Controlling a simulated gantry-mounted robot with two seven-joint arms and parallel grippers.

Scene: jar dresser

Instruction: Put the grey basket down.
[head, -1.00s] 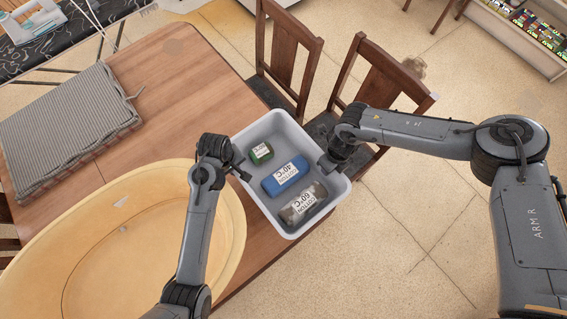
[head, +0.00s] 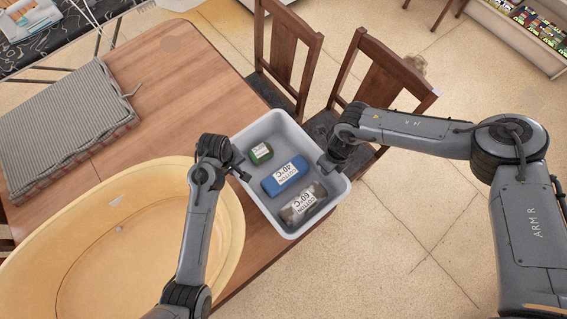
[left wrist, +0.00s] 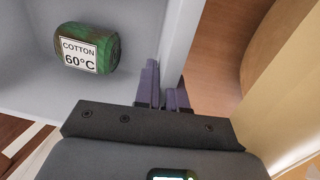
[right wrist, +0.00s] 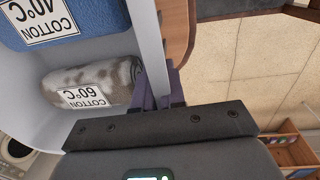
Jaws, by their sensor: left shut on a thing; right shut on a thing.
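The grey basket (head: 270,212) is held between my two grippers at the table's right edge in the head view. It holds a green roll (head: 261,153), a blue roll (head: 285,177) and a grey-brown patterned roll (head: 303,204), all with cotton labels. My left gripper (head: 243,173) is shut on the basket's left wall, which also shows in the left wrist view (left wrist: 176,40). My right gripper (head: 327,163) is shut on its right wall, which also shows in the right wrist view (right wrist: 150,50). I cannot tell whether the basket's underside touches the table.
The wooden table (head: 165,85) carries a large yellow oval tub (head: 150,195) close left of the basket and a grey ribbed folded mat (head: 60,130). Two wooden chairs (head: 285,50) (head: 385,70) stand behind. Bare table lies between mat and chairs.

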